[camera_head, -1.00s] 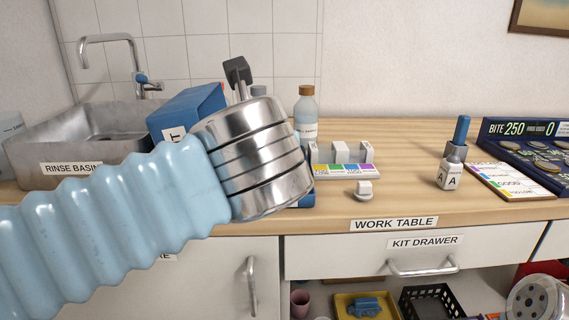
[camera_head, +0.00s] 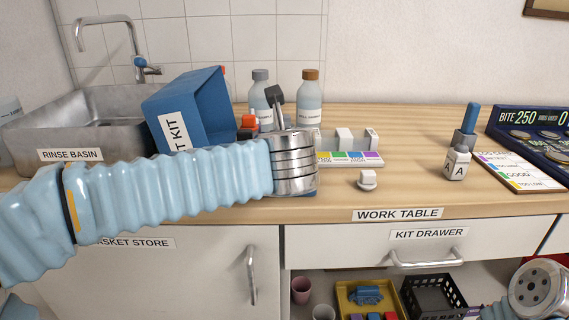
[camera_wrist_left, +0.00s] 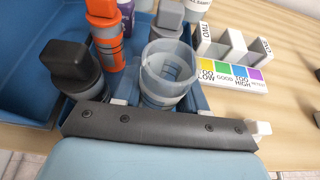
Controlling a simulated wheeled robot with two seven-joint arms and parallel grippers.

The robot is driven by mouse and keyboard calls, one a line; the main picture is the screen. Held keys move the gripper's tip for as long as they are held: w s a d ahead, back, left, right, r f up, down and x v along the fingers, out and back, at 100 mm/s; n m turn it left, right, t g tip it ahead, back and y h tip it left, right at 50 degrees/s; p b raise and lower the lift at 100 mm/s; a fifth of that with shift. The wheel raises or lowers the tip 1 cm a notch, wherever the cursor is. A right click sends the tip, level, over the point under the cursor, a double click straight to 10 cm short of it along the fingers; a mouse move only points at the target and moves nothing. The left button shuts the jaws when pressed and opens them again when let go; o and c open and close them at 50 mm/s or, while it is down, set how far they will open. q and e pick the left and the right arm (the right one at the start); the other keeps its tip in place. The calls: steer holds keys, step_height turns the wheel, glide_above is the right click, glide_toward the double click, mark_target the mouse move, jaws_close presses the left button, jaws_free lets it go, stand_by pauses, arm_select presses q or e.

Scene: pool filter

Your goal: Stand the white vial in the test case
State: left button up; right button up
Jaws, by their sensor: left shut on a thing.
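A clear, whitish, open-topped vial (camera_wrist_left: 167,72) stands between the finger pads of my left gripper (camera_wrist_left: 160,100) in the left wrist view, and the gripper is shut on it. The vial is at the front right of the blue test case (camera_wrist_left: 30,98), beside capped bottles; I cannot tell whether its base is seated. In the head view the case's raised blue lid (camera_head: 205,105) shows, marked "KIT"; my left wrist (camera_head: 294,165) hides the vial and fingers. My right gripper's fingers are not in view.
In the case are a black-capped bottle (camera_wrist_left: 75,68), an orange bottle (camera_wrist_left: 105,38) and a grey-capped one (camera_wrist_left: 168,20). A colour chart block (camera_head: 350,158) and small white cap (camera_head: 367,180) lie to the right. The basin (camera_head: 75,125) is left; two bottles stand behind.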

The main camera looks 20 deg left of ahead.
arm_select(q)
steer(key=shift+w+f, duration=0.15)
steer(key=shift+f, duration=1.6)
steer(key=shift+b, duration=0.3)
steer(key=shift+f, duration=0.2)
steer(key=o, duration=1.1)
steer(key=shift+r, duration=0.1)
steer(key=shift+r, duration=0.1)
steer(key=shift+r, duration=0.15)
steer(key=v, duration=1.2)
